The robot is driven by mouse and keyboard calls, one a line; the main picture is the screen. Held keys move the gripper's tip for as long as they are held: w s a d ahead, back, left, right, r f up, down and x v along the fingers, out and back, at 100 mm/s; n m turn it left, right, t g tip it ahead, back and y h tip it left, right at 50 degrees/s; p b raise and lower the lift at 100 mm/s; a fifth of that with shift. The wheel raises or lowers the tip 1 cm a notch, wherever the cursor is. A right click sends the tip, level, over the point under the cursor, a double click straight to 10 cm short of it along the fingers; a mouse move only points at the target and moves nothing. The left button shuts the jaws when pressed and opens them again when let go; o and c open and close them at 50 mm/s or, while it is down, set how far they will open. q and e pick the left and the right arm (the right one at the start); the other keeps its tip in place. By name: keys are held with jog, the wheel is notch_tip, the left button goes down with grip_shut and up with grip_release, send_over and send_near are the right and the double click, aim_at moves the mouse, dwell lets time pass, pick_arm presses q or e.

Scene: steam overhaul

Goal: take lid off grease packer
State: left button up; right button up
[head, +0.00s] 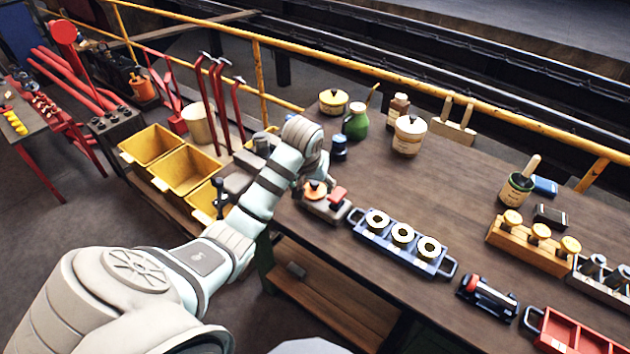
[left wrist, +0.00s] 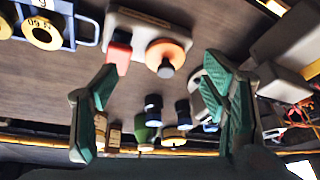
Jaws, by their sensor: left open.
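The grease packer is the grey unit (head: 325,207) near the table's left edge, with a round orange lid (head: 316,188) topped by a dark knob, and a red block beside the lid. In the left wrist view the orange lid (left wrist: 168,53) sits flat on the packer's pale base (left wrist: 138,22), with the red block to its left. My left gripper (left wrist: 160,82) is open and empty, its green-padded fingers spread to either side of the lid's line and apart from it. In the head view my left arm reaches in above the packer and partly hides it. My right gripper is not in view.
A blue tray with pale rings (head: 402,268) stands just right of the packer. A dark blue canister (head: 339,149), green jar (head: 356,124) and lidded cream pot (head: 409,137) stand behind. A vise-like grey tool (head: 238,184) is at the left edge. The table's middle is clear.

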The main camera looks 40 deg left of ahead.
aim_at(314, 184)
pick_arm(q)
notch_tip(314, 184, up, 4)
jog(key=w+a+n, duration=0.1)
jog(key=w+a, duration=0.1)
jog(key=b+x, duration=0.1)
jog(key=x, duration=1.3)
jog(key=shift+d, duration=0.15)
jog(key=shift+r, duration=0.15)
jog(key=c, duration=0.9)
jog(key=shift+r, duration=0.15)
